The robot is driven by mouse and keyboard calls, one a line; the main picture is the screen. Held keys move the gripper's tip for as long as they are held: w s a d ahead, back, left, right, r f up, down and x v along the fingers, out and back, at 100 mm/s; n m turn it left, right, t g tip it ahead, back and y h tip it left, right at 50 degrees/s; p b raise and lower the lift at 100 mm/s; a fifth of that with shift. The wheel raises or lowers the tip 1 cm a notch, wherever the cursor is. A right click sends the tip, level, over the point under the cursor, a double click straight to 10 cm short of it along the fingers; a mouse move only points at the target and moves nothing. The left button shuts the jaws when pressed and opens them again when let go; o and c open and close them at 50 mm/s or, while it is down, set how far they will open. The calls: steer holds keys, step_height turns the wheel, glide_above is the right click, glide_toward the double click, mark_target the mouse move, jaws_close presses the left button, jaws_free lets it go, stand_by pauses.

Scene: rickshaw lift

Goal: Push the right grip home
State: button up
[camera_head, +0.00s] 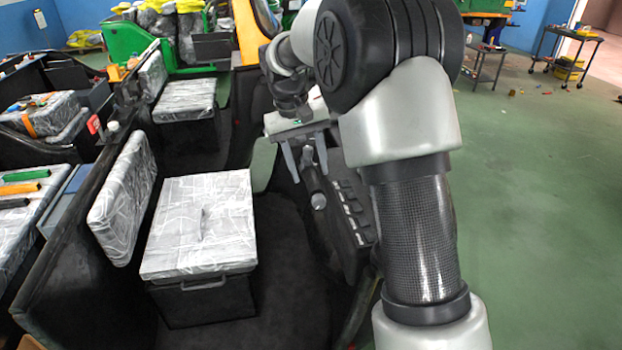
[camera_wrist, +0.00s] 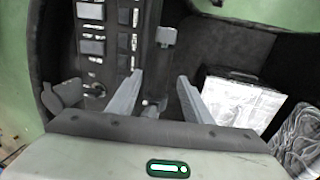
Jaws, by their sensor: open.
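My gripper (camera_head: 307,166) is over the rickshaw's dashboard, its two grey fingers apart and pointing down. In the wrist view my gripper (camera_wrist: 160,77) is open, with nothing visibly clamped between the fingers. A small grey rounded knob (camera_head: 318,201) shows just below the fingers in the head view. In the wrist view a grey stub (camera_wrist: 151,108) lies between the fingers, and a grey block-ended piece (camera_wrist: 166,37) is beyond the fingertips. I cannot tell which of these, if any, is the right grip. My gripper and arm hide part of the steering area.
The black dashboard panel (camera_head: 352,215) with a row of switches is right of the knob. A plastic-wrapped seat (camera_head: 200,222) stands to the left. Open green floor (camera_head: 535,200) lies to the right, with small trolleys (camera_head: 566,52) farther back.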

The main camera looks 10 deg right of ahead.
mark_target(311, 178)
steer(key=shift+d+f, duration=0.15)
steer(key=shift+f, duration=0.7)
steer(key=shift+d+f, duration=0.15)
steer(key=shift+f, duration=0.65)
